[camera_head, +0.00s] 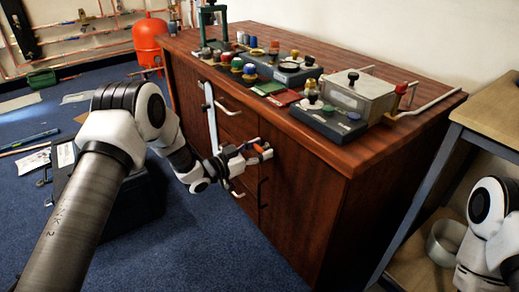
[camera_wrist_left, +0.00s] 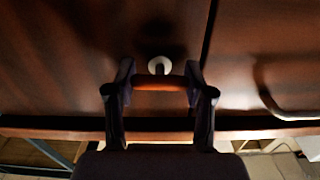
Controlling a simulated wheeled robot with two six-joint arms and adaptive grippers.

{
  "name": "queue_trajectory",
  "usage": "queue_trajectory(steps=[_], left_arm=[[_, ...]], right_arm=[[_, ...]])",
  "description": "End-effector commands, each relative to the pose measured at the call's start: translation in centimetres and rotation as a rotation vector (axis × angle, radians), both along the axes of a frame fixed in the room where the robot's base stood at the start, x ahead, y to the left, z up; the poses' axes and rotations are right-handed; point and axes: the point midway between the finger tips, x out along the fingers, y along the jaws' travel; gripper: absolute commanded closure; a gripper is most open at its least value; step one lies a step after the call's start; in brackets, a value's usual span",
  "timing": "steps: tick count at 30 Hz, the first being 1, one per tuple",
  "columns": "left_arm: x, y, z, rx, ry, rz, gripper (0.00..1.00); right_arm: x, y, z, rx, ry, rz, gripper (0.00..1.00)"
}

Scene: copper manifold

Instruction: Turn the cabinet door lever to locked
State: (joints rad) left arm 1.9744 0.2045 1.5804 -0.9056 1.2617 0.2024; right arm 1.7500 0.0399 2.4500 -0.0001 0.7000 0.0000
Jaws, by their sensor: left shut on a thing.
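The cabinet (camera_head: 310,200) is dark red-brown wood. Its door lever has a pale round pivot (camera_wrist_left: 159,66) and an orange-brown bar (camera_wrist_left: 160,83), both in the left wrist view. My left gripper (camera_head: 258,152) is at the cabinet front, and its fingers also show in the left wrist view (camera_wrist_left: 160,92). The fingers are shut on the lever bar, one at each end, and the bar lies crosswise between them. In the head view the gripper hides most of the lever. My right arm shows at the right edge, but its gripper is out of view.
The cabinet top holds control boxes with coloured knobs (camera_head: 330,118), a metal box (camera_head: 358,95) and a green stand (camera_head: 212,22). Drawer handles (camera_head: 228,107) stick out near my left gripper. A wooden shelf unit (camera_head: 490,110) stands at right. Blue carpet (camera_head: 220,250) is open in front.

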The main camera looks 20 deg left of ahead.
Motion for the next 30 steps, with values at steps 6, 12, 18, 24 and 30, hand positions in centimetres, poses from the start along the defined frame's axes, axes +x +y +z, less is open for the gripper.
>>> queue_trajectory(steps=[6, 12, 18, 24, 30], left_arm=[[0.0, 0.0, 0.2, 0.090, -0.072, 0.000, 0.82], [0.0, 0.0, 0.2, 0.222, -0.174, 0.000, 0.82], [0.0, 0.0, 0.2, 0.372, -0.290, 0.000, 0.82], [0.1, 0.0, 0.2, 0.522, -0.407, 0.001, 0.82], [0.0, 0.0, 0.2, 0.672, -0.524, 0.001, 0.82]], right_arm=[[0.0, 0.0, 0.6, 0.000, 0.000, 0.000, 0.60], [0.0, 0.0, 1.3, 0.000, 0.000, 0.000, 0.60], [0.0, 0.0, 1.8, 0.000, 0.000, 0.000, 0.60], [0.0, 0.0, 2.3, 0.000, 0.000, 0.000, 0.60], [0.0, 0.0, 2.7, 0.000, 0.000, 0.000, 0.60]])
